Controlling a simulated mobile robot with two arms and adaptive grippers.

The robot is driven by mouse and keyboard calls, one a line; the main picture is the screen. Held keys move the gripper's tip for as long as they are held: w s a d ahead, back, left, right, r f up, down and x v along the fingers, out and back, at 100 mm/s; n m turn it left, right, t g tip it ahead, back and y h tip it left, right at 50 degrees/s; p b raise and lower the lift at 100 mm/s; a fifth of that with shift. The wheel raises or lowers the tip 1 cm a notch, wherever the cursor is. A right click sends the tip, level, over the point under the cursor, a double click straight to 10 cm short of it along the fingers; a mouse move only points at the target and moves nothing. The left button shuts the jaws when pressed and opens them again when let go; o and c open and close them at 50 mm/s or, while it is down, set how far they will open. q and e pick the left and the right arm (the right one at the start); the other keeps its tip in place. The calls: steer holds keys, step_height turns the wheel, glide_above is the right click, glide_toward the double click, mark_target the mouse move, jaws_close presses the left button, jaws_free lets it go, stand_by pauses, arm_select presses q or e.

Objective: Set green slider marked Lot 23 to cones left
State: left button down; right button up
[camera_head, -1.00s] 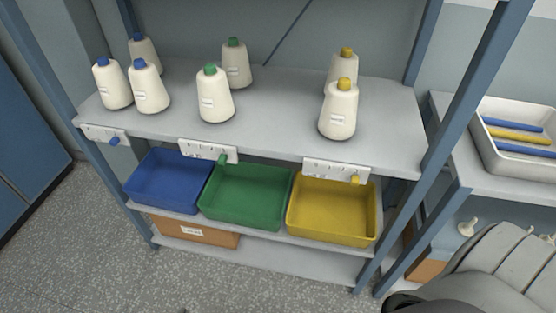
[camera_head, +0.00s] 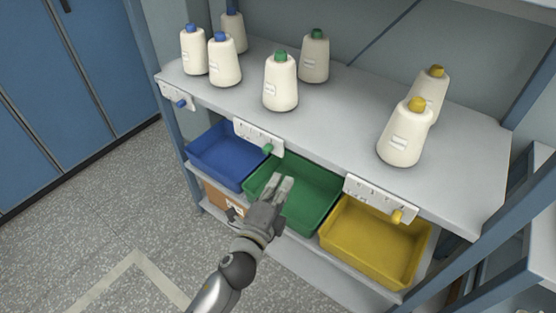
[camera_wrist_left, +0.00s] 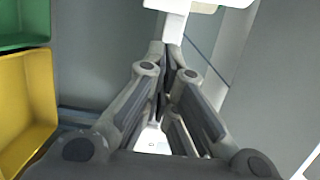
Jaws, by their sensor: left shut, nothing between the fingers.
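The green slider (camera_head: 267,148) hangs below a white scale plate (camera_head: 256,134) on the shelf's front edge, right of the plate's middle. The plate's markings are too small to read. Two white cones with green tops, a front one (camera_head: 280,84) and a back one (camera_head: 314,58), stand on the shelf above. My left gripper (camera_head: 285,182) is shut and empty, in front of and over the green bin, below and right of the slider and apart from it. In the left wrist view its fingertips (camera_wrist_left: 173,45) are together, with a white piece beyond them. My right gripper is not in view.
A blue bin (camera_head: 222,160), a green bin (camera_head: 312,211) and a yellow bin (camera_head: 372,246) stand under the shelf (camera_head: 345,110). A blue slider (camera_head: 181,103) and a yellow slider (camera_head: 397,216) sit on neighbouring plates. Open floor lies at left.

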mark_target(267, 154)
arm_select(q)
steer(key=w, duration=0.5)
steer(key=w+a+p, duration=0.1)
steer(key=w, duration=0.1)
steer(key=shift+w, duration=0.25)
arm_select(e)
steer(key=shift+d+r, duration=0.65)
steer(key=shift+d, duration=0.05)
arm_select(q)
steer(key=shift+w+a, duration=0.55)
steer(key=shift+a, duration=0.2)
steer(key=shift+w+a, duration=0.55)
steer(key=shift+a, duration=0.2)
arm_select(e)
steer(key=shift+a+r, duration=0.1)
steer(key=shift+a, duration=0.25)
arm_select(q)
steer(key=shift+d, duration=0.1)
